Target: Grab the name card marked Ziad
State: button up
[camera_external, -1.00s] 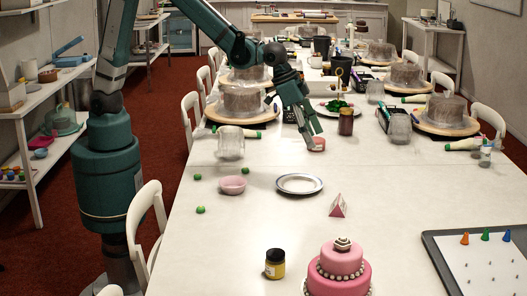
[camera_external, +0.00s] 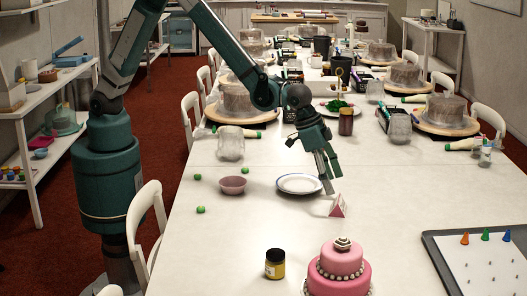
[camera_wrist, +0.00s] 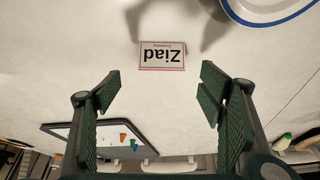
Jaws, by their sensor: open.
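The name card (camera_external: 338,206) is a small pink-edged tent card standing on the white table, just right of the plate. In the wrist view the card (camera_wrist: 162,55) shows a white face reading "Ziad", upside down. My gripper (camera_external: 328,187) is above the table, close to the card on its left and far side. In the wrist view my gripper (camera_wrist: 158,98) has its green pads wide apart with nothing between them. The card appears beyond the fingertips, roughly centred between them, and apart from them.
A white plate with a blue rim (camera_external: 299,184) lies beside my gripper. A small bowl (camera_external: 233,185) and green balls are left of it. A pink tiered cake (camera_external: 339,272), a jar (camera_external: 275,264) and a tray with coloured cones (camera_external: 480,262) are nearer the camera. Table around the card is clear.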

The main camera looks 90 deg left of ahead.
aim_at(338, 198)
jog(key=shift+x, duration=1.3)
jog(key=shift+w+b, duration=0.1)
jog(key=shift+b, duration=0.2)
jog(key=shift+b+x, duration=0.65)
jog(key=shift+x, duration=1.9)
jog(key=shift+a, duration=0.15)
jog(key=shift+c, duration=0.6)
jog(key=c, duration=0.6)
